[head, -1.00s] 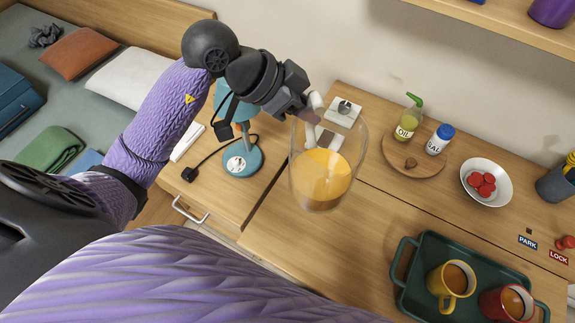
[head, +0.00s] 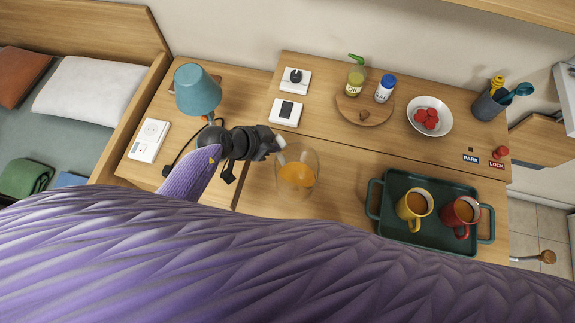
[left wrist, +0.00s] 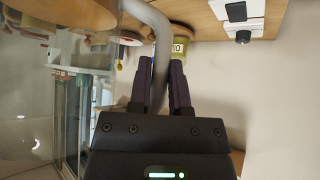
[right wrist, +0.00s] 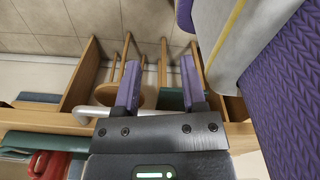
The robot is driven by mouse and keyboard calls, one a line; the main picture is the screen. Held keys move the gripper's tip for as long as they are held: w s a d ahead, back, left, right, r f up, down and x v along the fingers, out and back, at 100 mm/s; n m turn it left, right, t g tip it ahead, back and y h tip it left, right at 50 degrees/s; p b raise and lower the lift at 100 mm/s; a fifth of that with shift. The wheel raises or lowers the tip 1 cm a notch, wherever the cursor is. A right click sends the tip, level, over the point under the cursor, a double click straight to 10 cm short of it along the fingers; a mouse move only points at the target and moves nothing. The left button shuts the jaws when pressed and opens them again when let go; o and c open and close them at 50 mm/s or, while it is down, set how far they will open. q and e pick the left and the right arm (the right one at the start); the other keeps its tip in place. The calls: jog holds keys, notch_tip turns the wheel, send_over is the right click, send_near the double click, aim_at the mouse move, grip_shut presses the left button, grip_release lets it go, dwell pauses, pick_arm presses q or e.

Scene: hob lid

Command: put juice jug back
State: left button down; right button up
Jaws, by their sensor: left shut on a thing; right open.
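The juice jug (head: 297,176), clear with orange juice low in it, is over the wooden counter, left of the green tray. I cannot tell whether its base touches the wood. My left gripper (head: 279,147) is shut on the jug's handle, on the jug's left side. In the left wrist view the grey curved handle (left wrist: 161,50) passes between the fingers, with the clear jug wall at left. My right gripper (right wrist: 160,76) is open and empty in the right wrist view, and hidden in the head view.
The green tray (head: 385,226) holds a yellow mug (head: 414,205) and a red mug (head: 460,216). Behind are a round board (head: 352,116) with oil and salt, and a bowl (head: 441,132) of red pieces. A blue lamp (head: 197,90) stands left.

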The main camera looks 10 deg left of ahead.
pick_arm(q)
notch_tip(320, 180, down, 8)
jog(key=b, duration=0.4)
jog(key=shift+w+r+b, duration=0.1)
jog(key=shift+r+b, duration=0.1)
jog(key=shift+b, duration=0.1)
jog(key=shift+r, duration=0.3)
jog(key=shift+f, duration=0.15)
jog(key=c, duration=0.6)
grip_release()
pick_arm(e)
jog(key=f, duration=0.5)
jog(key=shift+s+d+f, duration=0.15)
jog(key=shift+d+f, duration=0.2)
jog(key=shift+d, duration=0.05)
